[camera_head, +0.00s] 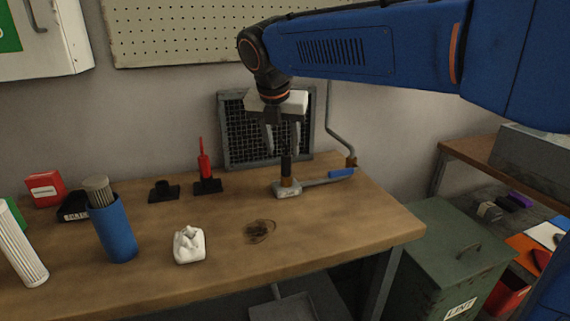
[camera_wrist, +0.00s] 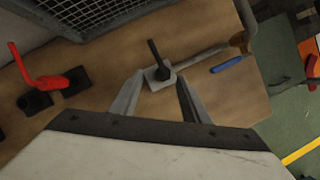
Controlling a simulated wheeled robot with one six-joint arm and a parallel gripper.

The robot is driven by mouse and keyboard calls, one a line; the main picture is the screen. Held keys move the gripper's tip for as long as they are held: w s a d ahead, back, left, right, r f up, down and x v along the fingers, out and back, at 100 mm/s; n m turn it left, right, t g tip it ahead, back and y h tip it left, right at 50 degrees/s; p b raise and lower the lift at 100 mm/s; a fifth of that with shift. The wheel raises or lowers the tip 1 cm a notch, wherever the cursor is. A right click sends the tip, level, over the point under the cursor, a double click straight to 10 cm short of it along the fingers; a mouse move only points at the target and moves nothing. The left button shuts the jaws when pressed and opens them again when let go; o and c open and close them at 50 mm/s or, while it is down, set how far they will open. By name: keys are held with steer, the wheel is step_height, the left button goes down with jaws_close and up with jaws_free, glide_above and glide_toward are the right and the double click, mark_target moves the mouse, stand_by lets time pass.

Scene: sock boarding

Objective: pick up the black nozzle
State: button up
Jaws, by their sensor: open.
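The black nozzle (camera_head: 286,167) stands upright on a small grey metal block (camera_head: 287,190) near the back right of the wooden workbench. In the wrist view the nozzle (camera_wrist: 156,53) rises from the block (camera_wrist: 160,78), just beyond the fingertips. My gripper (camera_head: 282,150) points down above it, with a finger to either side of the nozzle's upper end in the head view. In the wrist view my gripper (camera_wrist: 159,84) is open with nothing between its fingers. I cannot tell whether either finger touches the nozzle.
A mesh panel (camera_head: 240,135) stands behind. A red nozzle (camera_head: 204,162) and a short black piece (camera_head: 162,189) sit to the left on black bases. A crumpled white cloth (camera_head: 189,245) and blue cup (camera_head: 113,232) are nearer the front.

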mark_target(284, 154)
steer(key=shift+w+x, duration=0.2)
steer(key=shift+x, duration=2.45)
steer(key=shift+d+r, duration=0.1)
steer(key=shift+c, duration=0.7)
jaws_close()
